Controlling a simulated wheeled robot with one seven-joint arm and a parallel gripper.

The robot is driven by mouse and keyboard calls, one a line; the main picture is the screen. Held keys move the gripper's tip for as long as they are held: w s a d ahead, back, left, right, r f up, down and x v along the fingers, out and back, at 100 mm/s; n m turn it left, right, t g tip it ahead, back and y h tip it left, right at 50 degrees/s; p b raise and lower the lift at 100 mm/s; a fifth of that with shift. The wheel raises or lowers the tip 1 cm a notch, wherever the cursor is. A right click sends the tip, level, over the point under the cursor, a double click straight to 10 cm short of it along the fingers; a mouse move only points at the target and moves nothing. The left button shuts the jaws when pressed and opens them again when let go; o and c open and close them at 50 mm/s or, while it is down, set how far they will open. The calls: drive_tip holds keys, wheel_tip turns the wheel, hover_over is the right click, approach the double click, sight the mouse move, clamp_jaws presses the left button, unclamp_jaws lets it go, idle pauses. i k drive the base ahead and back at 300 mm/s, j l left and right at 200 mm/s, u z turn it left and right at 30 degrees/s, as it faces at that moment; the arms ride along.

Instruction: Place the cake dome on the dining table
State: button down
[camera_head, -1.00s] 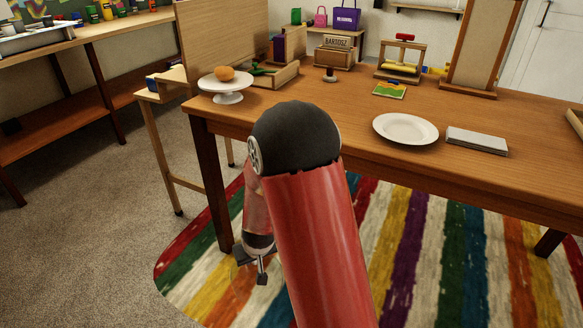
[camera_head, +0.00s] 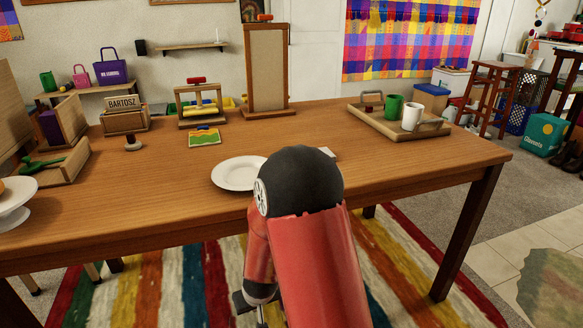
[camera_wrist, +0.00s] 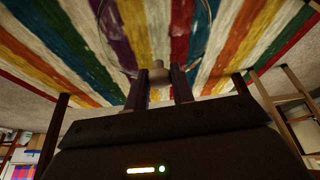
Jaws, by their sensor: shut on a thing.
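My gripper (camera_wrist: 160,88) is shut on the pale knob of the clear cake dome (camera_wrist: 158,68) in the wrist view. The dome's glass shows only as faint curved outlines over the striped rug. In the head view my gripper (camera_head: 246,302) hangs low in front of the table, mostly behind my red arm, and the dome cannot be made out there. The wooden dining table (camera_head: 120,205) stretches across the head view, its top above my gripper. A white cake stand (camera_head: 14,212) with an orange-brown item stands at its left end.
A white plate (camera_head: 238,173) lies near the front edge, with a pale flat item partly hidden behind my arm. A wooden tray (camera_head: 405,127) with mugs stands at the back right. Bare tabletop shows left of the plate and at the right end. A striped rug (camera_head: 180,285) lies below.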

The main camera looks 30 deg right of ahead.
sight(165, 191)
drive_tip(key=j+z, duration=0.3)
drive_tip(key=j, duration=0.45)
drive_tip(key=j+z, duration=0.3)
drive_tip(key=j, duration=0.45)
drive_tip(key=k+j+z, duration=0.15)
drive_tip(key=j+z, duration=0.2)
drive_tip(key=j, duration=0.75)
